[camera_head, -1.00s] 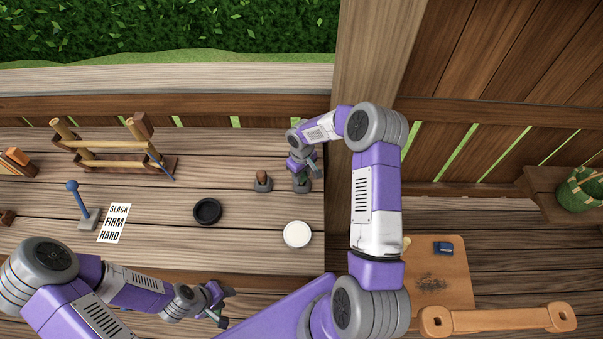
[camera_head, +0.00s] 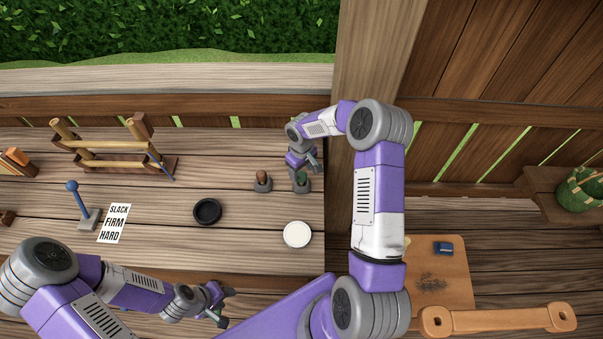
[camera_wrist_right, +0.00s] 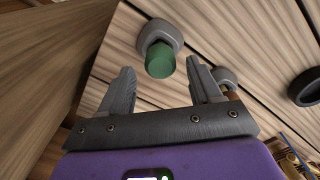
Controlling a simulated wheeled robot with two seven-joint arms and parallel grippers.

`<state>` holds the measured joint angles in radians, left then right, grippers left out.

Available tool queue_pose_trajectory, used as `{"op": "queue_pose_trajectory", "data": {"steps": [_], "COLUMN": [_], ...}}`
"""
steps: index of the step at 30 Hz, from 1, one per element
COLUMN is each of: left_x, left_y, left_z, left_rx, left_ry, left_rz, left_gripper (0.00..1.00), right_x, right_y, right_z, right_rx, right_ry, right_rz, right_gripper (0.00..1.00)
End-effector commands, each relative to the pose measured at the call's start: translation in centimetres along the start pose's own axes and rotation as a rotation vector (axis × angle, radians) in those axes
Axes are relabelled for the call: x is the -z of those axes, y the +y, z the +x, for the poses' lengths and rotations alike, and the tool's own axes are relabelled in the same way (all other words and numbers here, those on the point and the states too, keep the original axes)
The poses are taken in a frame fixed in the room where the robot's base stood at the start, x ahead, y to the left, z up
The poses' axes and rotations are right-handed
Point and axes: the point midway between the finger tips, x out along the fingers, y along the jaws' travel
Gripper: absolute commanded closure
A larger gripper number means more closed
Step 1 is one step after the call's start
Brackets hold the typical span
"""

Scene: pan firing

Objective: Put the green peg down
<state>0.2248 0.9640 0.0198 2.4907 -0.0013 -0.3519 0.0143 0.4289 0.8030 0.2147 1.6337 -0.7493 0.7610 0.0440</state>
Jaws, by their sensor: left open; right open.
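The green peg (camera_head: 301,177) stands upright in a grey holder (camera_head: 302,187) near the right end of the bench. It also shows in the right wrist view (camera_wrist_right: 160,60), seated in its holder just beyond the fingertips. My right gripper (camera_head: 314,163) is open and empty, just behind and above the peg; in the right wrist view its fingers (camera_wrist_right: 165,78) are spread apart, with the peg's top between and ahead of them. My left gripper (camera_head: 226,305) is open and empty near the front edge of the bench.
A brown peg (camera_head: 262,176) stands in a similar holder just left. A black round dish (camera_head: 207,211) and a white round dish (camera_head: 297,234) lie in front. A blue-knobbed lever (camera_head: 76,196), a label card (camera_head: 115,222) and a wooden rack (camera_head: 115,160) are further left.

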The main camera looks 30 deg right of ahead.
Motion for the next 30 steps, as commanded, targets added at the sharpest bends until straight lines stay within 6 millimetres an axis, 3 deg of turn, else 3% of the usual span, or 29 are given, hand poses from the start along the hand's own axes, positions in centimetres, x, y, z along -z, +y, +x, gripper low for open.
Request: {"op": "queue_pose_trajectory", "data": {"steps": [6, 12, 18, 30], "left_x": [0.0, 0.0, 0.0, 0.0], "left_y": [0.0, 0.0, 0.0, 0.0], "left_z": [0.1, 0.1, 0.1, 0.1], "left_rx": [0.0, 0.0, 0.0, 0.0], "left_ry": [0.0, 0.0, 0.0, 0.0], "left_rz": [0.0, 0.0, 0.0, 0.0], "left_gripper": [0.57, 0.57, 0.57, 0.57], "right_x": [0.1, 0.0, 0.0, 0.0], "right_y": [0.1, 0.1, 0.0, 0.0], "right_z": [-5.2, -8.3, -9.5, -9.5], "right_rx": [-0.003, -0.002, 0.001, 0.001], "right_ry": [0.004, 0.002, 0.0, -0.001], "right_rz": [0.001, 0.0, 0.001, 0.0], "right_gripper": [0.36, 0.36, 0.36, 0.36]}}
